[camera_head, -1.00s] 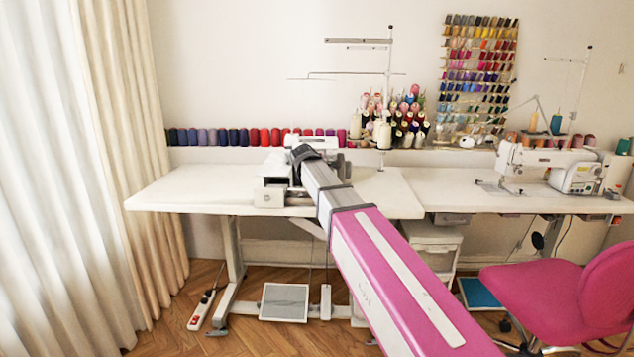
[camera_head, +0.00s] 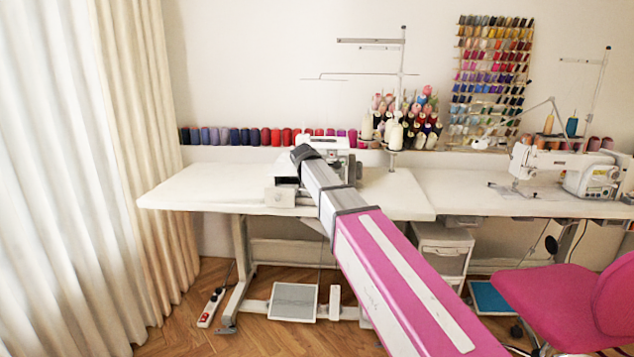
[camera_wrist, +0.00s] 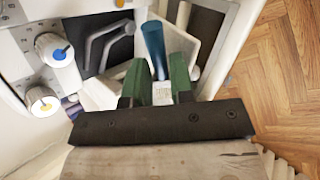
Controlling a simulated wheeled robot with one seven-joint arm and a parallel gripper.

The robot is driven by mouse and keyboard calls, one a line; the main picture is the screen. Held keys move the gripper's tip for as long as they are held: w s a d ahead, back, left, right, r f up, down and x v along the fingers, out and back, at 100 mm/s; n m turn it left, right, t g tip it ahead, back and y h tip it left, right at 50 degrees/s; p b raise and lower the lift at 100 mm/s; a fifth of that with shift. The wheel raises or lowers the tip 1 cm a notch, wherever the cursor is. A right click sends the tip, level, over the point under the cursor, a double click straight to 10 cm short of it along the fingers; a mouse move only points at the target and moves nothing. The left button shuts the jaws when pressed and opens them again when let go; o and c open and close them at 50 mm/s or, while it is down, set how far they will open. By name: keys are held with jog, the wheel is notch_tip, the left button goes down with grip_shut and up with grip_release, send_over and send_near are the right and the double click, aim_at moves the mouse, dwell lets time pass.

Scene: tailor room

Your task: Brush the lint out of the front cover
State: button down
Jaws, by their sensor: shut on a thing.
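My gripper (camera_wrist: 160,85) has two green fingers, shut on a slim blue tool, which looks like a brush (camera_wrist: 153,42). Its blue end points away from me, and a small pale part shows between the fingers. Beyond it is a white tray-like panel (camera_wrist: 186,48), perhaps the open front cover; I cannot make out any lint. The white sewing machine (camera_head: 325,143) stands on the left table, partly hidden by my arm. White dials (camera_wrist: 43,101) show at the left of the wrist view. In the head view my gripper is hidden behind my arm.
The left white table (camera_head: 195,190) has bare room at its left end. Behind it run thread spools (camera_head: 265,137) and a tall thread stand (camera_head: 402,90). A second sewing machine (camera_head: 565,170) and a pink chair (camera_head: 565,290) are at the right. Curtains (camera_head: 140,150) hang at the left.

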jog(key=shift+d, duration=1.1)
jog(key=shift+a+r, duration=0.1)
jog(key=shift+a, duration=1.15)
jog(key=shift+w+d+r, duration=0.1)
jog(key=shift+w+r, duration=0.2)
jog(key=shift+r, duration=0.5)
jog(key=shift+w+a+r, duration=0.1)
jog(key=shift+w+r, duration=0.2)
jog(key=shift+r, duration=0.5)
jog(key=shift+w+d+r, duration=0.1)
jog(key=shift+w+r, duration=0.2)
jog(key=shift+r, duration=0.5)
